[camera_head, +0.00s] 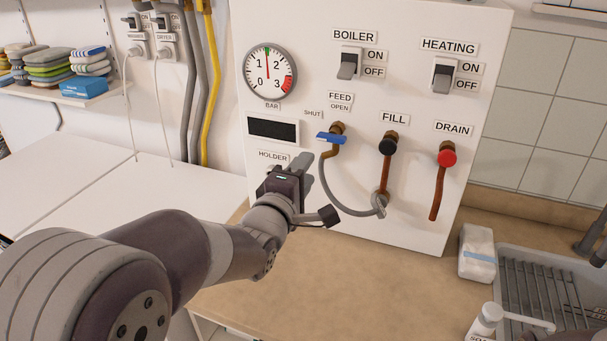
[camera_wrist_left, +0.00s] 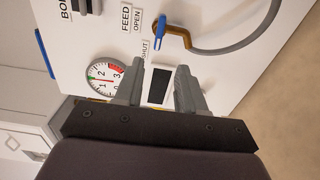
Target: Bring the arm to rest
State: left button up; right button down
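My left gripper (camera_head: 305,190) is at the lower left of the white panel (camera_head: 300,20), in front of the area below the HOLDER label. In the left wrist view its two fingers (camera_wrist_left: 157,88) stand apart with nothing between them. The dark display (camera_wrist_left: 159,86) shows beyond the gap. Whatever is below the HOLDER label is mostly hidden by the gripper in the head view. I cannot tell whether the gripper touches the panel.
The panel carries a gauge (camera_head: 269,72) with its needle near the top, two switches, a blue feed handle (camera_head: 330,138) and black and red knobs. A white packet (camera_head: 477,252), a soap bottle (camera_head: 487,322) and a sink rack (camera_head: 540,285) are at right. The middle counter (camera_head: 350,285) is clear.

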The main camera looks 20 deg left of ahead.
pick_arm(q)
jog(key=s+f+m+g, duration=0.4)
jog(key=f+m+g, duration=0.15)
jog(key=f, duration=0.25)
jog(key=s+f+m+g, duration=0.45)
jog(key=f+m, duration=0.25)
jog(key=f, duration=0.2)
jog(key=s+d+f+m+g, duration=0.1)
jog(key=s+f+m+g, duration=0.4)
jog(key=s, duration=0.6)
jog(key=shift+s+d+f+g+y, duration=0.25)
jog(key=shift+s+f+g, duration=0.2)
jog(key=shift+g, duration=0.45)
jog(key=shift+m, duration=0.25)
